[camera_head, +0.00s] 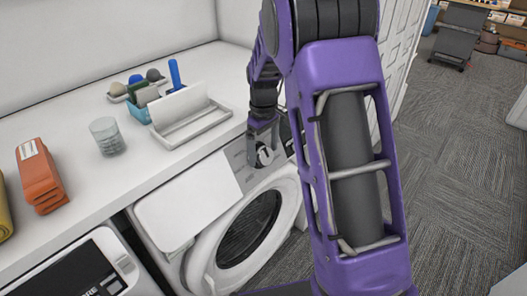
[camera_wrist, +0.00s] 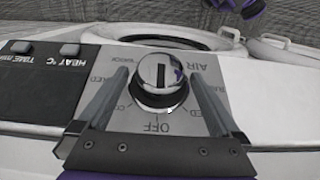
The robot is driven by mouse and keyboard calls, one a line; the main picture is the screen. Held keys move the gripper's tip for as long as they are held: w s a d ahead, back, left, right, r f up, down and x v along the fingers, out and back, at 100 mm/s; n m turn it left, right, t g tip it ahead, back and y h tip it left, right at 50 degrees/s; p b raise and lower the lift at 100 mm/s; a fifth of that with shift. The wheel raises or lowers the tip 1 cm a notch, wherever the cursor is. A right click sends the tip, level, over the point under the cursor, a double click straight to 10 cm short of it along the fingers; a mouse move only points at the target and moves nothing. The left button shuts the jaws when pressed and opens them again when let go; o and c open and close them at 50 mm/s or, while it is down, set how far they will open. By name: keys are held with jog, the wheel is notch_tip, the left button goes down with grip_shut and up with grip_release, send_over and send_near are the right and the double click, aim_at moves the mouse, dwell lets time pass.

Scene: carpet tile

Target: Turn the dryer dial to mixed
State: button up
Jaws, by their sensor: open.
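The dryer (camera_head: 190,205) stands under the white counter, with its round door facing the open floor. The dryer dial (camera_wrist: 150,98) is a round chrome knob on a grey label plate in the wrist view. A dark bar on its face runs roughly up and down the picture; I cannot tell which end points. OFF is printed below it and AIR at upper right; other labels are partly hidden by my fingers. The dial also shows in the head view (camera_head: 265,158). My gripper (camera_wrist: 160,80) is open, one finger on each side of the dial; contact is not clear.
Buttons marked TIME and HEAT (camera_wrist: 70,50) sit left of the dial. On the counter are a glass (camera_head: 107,138), an orange pack (camera_head: 40,177), a white rack (camera_head: 192,125) and a blue brush caddy (camera_head: 139,109). Carpeted floor (camera_head: 450,160) is open at right.

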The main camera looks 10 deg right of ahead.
jog(key=shift+f, duration=0.15)
jog(key=shift+c, duration=0.3)
jog(key=c, duration=1.2)
jog(key=shift+d+p, duration=0.1)
jog(key=shift+p, duration=0.25)
jog(key=y+p, duration=0.1)
jog(key=m+g+y+p, duration=0.1)
jog(key=shift+w+d+m+g+y, duration=0.15)
jog(key=shift+d+m+g+y, duration=0.05)
jog(key=shift+m+g+y, duration=0.1)
jog(key=m+y, duration=0.1)
jog(key=m+g+y+p, duration=0.1)
jog(key=y, duration=0.1)
jog(key=shift+w+d+f+y, duration=0.15)
jog(key=shift+d+f+y, duration=0.05)
jog(key=shift+d+y, duration=0.1)
jog(key=m+y, duration=0.2)
jog(key=y, duration=0.1)
jog(key=m+g+y, duration=0.1)
jog(key=shift+d+f+y+b, duration=0.3)
jog(key=shift+f+y+b, duration=0.05)
jog(key=shift+y, duration=0.05)
jog(key=shift+d+f+m+y+b, duration=0.15)
jog(key=shift+m+y+b, duration=0.25)
jog(key=shift+m+y, duration=0.5)
jog(key=shift+a+f+m+y+b, duration=0.1)
jog(key=shift+m+y+b, duration=0.4)
jog(key=shift+y, duration=0.6)
jog(key=shift+t, duration=0.3)
